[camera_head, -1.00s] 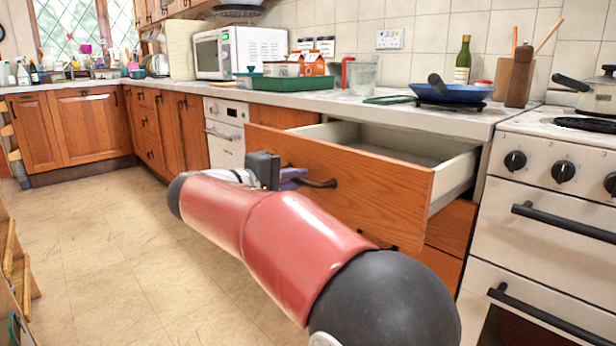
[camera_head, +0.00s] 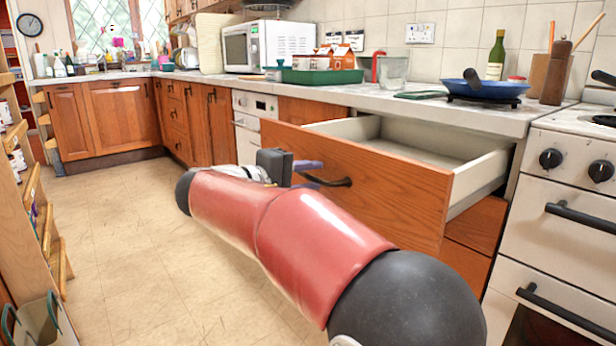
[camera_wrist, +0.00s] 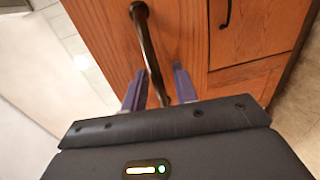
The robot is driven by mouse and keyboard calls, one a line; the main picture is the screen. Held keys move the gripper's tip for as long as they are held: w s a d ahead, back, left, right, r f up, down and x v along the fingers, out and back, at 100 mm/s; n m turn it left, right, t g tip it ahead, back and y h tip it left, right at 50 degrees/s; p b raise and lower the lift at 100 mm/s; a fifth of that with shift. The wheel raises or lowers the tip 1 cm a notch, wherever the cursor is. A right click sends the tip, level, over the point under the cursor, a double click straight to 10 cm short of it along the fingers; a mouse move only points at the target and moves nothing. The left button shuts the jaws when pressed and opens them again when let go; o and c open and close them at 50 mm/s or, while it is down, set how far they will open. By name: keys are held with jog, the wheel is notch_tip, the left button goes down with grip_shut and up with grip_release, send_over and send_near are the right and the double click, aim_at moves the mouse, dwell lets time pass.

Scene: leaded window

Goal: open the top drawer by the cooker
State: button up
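The top drawer (camera_head: 370,185), with a wooden front and pale inside, stands well out from the counter beside the cooker (camera_head: 570,180). Its visible interior looks empty. Its dark bar handle (camera_head: 335,182) is on the front and also shows in the wrist view (camera_wrist: 147,40). My gripper (camera_head: 312,166) is at the left part of the handle. In the wrist view, its two purple fingers (camera_wrist: 157,80) are apart, one on each side of the handle, with gaps visible. My red arm hides the lower part of the drawer front.
The counter (camera_head: 420,101) above holds a blue pan (camera_head: 490,88), a green bottle (camera_head: 496,55) and a green tray (camera_head: 320,76). A wooden shelf unit (camera_head: 35,200) stands at the left. The tiled floor (camera_head: 130,230) between is clear.

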jog(key=f+v, duration=0.1)
jog(key=v, duration=0.6)
jog(key=shift+s+a+r+p, duration=0.2)
jog(key=shift+a+r+p, duration=0.2)
jog(key=shift+r, duration=0.1)
